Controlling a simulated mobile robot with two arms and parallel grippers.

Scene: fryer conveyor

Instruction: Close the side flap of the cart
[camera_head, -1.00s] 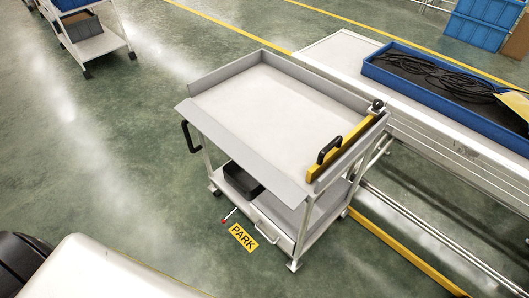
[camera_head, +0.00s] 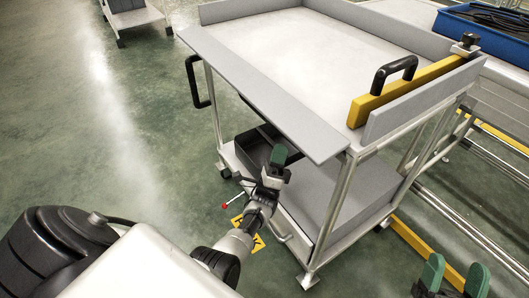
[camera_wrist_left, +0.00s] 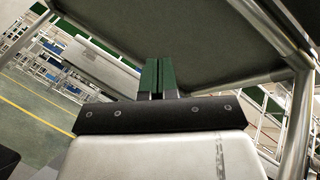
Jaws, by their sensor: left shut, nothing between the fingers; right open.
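The cart's side flap (camera_head: 262,92) is the long grey panel along the near-left side of the cart (camera_head: 310,45). It lies folded outward, nearly flat, while the other sides stand upright. My left gripper (camera_head: 279,156) is shut and empty, just outside the flap's outer edge in the head view and apparently lower than it. In the left wrist view its green fingers (camera_wrist_left: 158,78) are together under a dark grey underside of the cart; I cannot tell whether they touch it. My right gripper (camera_head: 455,279) is open and empty at the bottom right, near the cart's right leg.
A yellow bar (camera_head: 410,92) with a black handle (camera_head: 394,72) spans the cart's right end. A black side handle (camera_head: 196,82) sticks out at left. A dark bin (camera_head: 252,150) is on the lower shelf. A conveyor with a blue tray (camera_head: 480,28) stands behind.

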